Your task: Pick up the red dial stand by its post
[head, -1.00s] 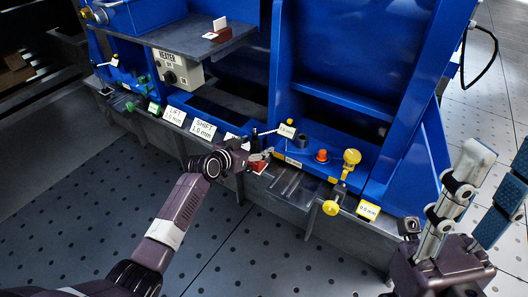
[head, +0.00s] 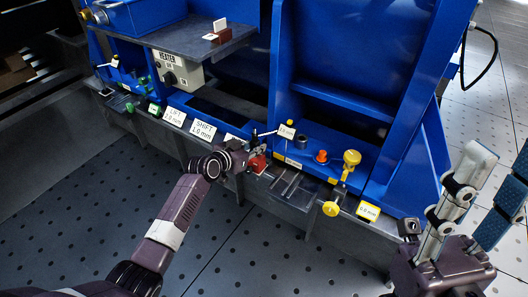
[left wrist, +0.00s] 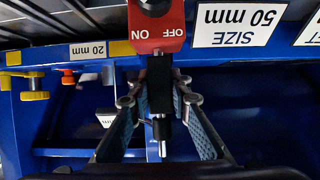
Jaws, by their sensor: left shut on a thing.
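The red dial stand (head: 257,164) is at the machine's front ledge in the head view, at the end of my left arm. In the left wrist view its red part (left wrist: 156,35) bears ON and OFF lettering, with a black post (left wrist: 160,82) below it in the picture. My left gripper (head: 248,158) is shut on the post, and its two fingers (left wrist: 160,103) lie on either side of it in the wrist view. The gripper partly hides the stand in the head view. I cannot tell whether the stand's base is clear of the ledge.
Yellow knobs (head: 331,208) and an orange knob (head: 321,156) stand right of the stand. A grey heater box (head: 180,72) and white labels (head: 203,130) are to the left. Blue machine walls rise behind. The floor in front is clear.

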